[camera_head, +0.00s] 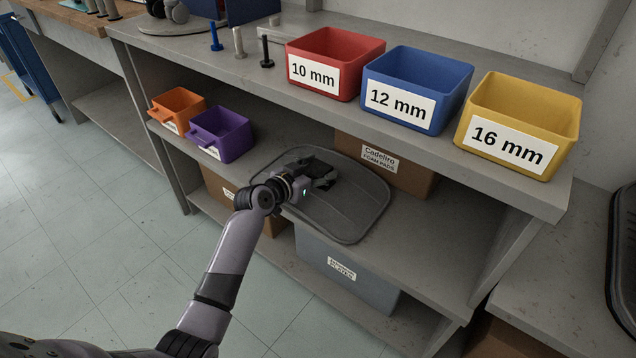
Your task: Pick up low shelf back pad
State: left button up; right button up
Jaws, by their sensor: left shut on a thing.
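The back pad (345,205) is a dark grey, flat panel with rounded corners. It lies at the low shelf level of the grey workbench, tilted in the picture, with its near edge reaching past the shelf's front edge. My left gripper (325,177) is over the pad's upper middle part and is shut on it. The gripper and wrist hide part of the pad's left side, and the fingertips' contact is hard to make out. My right gripper is not in view.
A cardboard foam pads box (410,178) stands behind the pad. Orange (178,108) and purple (222,133) bins sit left on the low shelf. Red (335,62), blue (418,88) and yellow (520,122) bins stand on the top above. A grey box (345,268) is below.

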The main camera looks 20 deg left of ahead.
pick_arm(q)
jog(key=shift+r, duration=0.1)
jog(key=c, duration=0.5)
